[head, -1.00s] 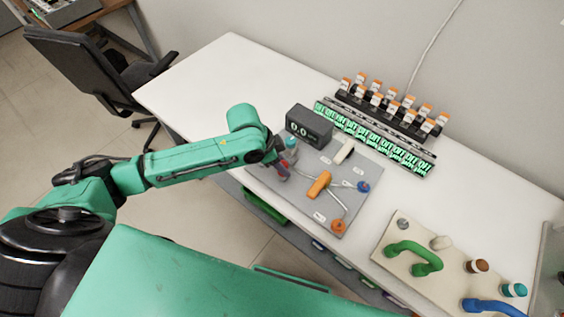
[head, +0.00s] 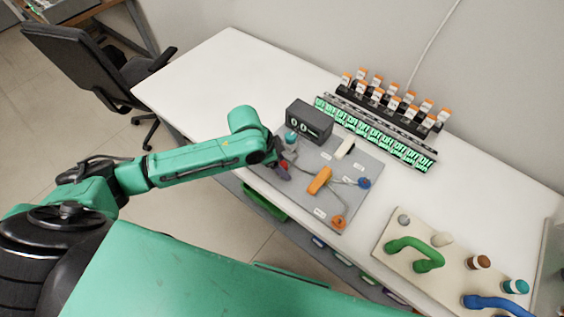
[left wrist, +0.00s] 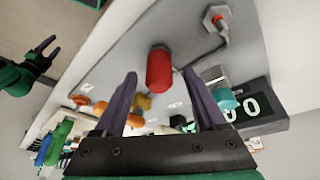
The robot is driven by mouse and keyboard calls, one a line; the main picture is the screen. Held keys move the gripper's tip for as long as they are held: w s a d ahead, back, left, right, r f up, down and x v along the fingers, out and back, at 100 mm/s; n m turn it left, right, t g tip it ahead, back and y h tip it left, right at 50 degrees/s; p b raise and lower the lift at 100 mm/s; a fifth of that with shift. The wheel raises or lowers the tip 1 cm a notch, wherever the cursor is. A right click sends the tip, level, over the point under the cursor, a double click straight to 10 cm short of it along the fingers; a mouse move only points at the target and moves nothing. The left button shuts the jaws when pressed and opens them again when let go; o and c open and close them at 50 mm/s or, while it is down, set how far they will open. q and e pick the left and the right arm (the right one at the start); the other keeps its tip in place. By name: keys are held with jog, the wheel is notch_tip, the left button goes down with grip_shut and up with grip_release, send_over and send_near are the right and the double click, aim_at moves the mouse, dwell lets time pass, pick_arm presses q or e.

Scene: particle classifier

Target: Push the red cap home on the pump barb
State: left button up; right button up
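The red cap (left wrist: 159,70) is a short red cylinder over the grey board (left wrist: 110,62). In the left wrist view it shows in the gap between the fingers of my left gripper (left wrist: 161,88), which is open. No finger visibly touches the cap. A hexagonal metal fitting with an orange-red tip (left wrist: 216,17) sits beyond it; I cannot tell whether this is the pump barb. In the head view my left gripper (head: 284,172) is at the board's left edge and mostly hides the cap. My right gripper (left wrist: 43,53) shows small at the left of the wrist view, fingers apart.
A dark display box (head: 309,121) and a teal-topped part (head: 290,137) stand close to my left gripper. The board (head: 356,203) also carries an orange part (head: 319,181) with tubes. Racks of orange-capped vials (head: 395,104) stand behind. The table's left end is clear.

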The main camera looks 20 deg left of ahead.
pick_arm(q)
jog(key=v, duration=1.4)
jog(key=shift+r+b, duration=0.3)
jog(key=shift+r, duration=0.05)
jog(key=shift+s, duration=0.1)
